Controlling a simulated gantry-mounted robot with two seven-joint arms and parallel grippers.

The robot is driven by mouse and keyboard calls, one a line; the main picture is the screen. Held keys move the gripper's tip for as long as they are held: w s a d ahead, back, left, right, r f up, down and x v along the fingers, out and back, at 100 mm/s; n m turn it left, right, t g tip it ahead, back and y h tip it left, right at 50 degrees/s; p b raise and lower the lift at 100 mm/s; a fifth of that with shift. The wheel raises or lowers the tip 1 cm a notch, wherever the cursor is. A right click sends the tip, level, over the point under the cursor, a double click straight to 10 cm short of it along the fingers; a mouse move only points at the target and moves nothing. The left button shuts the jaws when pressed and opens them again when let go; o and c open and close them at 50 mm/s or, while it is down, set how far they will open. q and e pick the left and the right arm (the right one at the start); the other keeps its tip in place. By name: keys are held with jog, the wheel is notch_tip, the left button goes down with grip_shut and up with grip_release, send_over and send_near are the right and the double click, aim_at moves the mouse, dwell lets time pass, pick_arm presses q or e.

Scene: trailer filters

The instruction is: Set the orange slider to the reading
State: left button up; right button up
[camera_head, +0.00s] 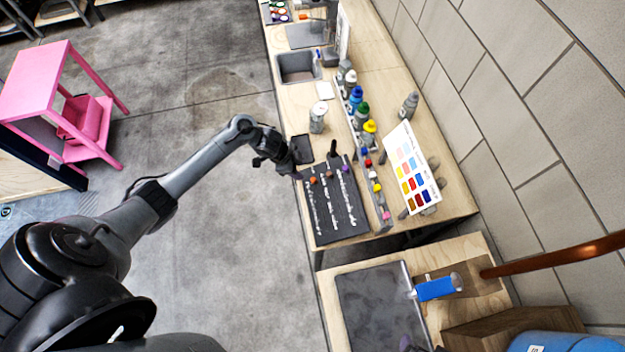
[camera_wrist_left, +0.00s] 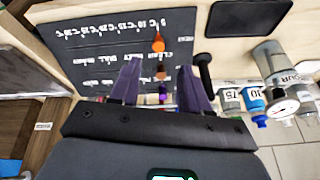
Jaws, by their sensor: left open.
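A dark board (camera_head: 345,215) with rows of white scale marks lies on the wooden bench. My left gripper (camera_head: 297,175) is at the board's left edge, close to the orange slider. In the left wrist view the open fingers (camera_wrist_left: 157,70) point toward the board, and the orange slider (camera_wrist_left: 158,42) shows beyond and between their tips. I see no contact. My right gripper is not in view.
A rack (camera_head: 372,180) of colour-capped bottles runs along the board's far side, with a colour chart (camera_head: 411,168) behind it. A dark tray (camera_head: 301,149) and a white-lidded jar (camera_head: 317,117) stand near the gripper. A small sink (camera_head: 297,68) is farther along.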

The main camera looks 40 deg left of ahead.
aim_at(313, 179)
pick_arm(q)
jog(key=x, duration=0.3)
jog(key=b+x, duration=0.1)
jog(key=x, duration=0.3)
jog(key=b+x, duration=0.1)
jog(key=x, duration=0.2)
jog(key=shift+w+d+f, duration=0.2)
jog(key=shift+d, duration=0.15)
grip_shut()
